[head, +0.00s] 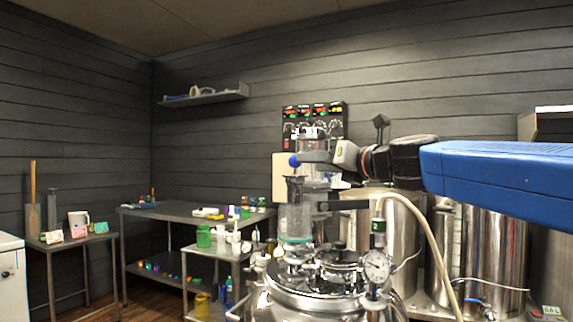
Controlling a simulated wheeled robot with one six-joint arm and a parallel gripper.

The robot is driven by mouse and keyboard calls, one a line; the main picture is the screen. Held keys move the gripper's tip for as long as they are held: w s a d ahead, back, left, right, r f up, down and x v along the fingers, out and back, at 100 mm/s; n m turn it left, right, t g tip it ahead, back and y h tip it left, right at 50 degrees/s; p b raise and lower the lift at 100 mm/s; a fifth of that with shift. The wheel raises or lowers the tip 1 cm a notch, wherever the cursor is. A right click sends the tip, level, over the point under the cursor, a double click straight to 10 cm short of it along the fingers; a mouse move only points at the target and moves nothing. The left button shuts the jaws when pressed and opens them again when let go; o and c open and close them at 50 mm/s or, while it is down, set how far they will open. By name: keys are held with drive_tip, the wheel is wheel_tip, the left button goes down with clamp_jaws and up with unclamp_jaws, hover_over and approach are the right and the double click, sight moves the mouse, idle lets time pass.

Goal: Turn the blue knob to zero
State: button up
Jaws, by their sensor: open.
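A round blue knob-like ball (295,161) shows at the left side of my wrist, in front of the wall. I cannot tell whether it is the blue knob of the task or what it is fixed to. A black control panel (289,113) with lit displays, dials and small knobs hangs on the wall behind my wrist. No blue knob can be made out on it; its lower part is partly hidden. My arm reaches in from the right. My gripper (304,180) is open, above the steel vessel and close to the blue ball; its fingertips are hard to make out against the glassware.
A steel vessel (310,300) with glass column, gauge (377,267) and pale hose (428,240) stands in front. Large steel tanks (478,250) line the right wall. A steel table (180,213) with jars stands left of centre. A shelf (205,97) hangs above.

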drive_tip(key=x, duration=1.2)
drive_tip(key=shift+w+a, duration=0.1)
drive_tip(key=shift+w, duration=0.05)
drive_tip(key=c, duration=1)
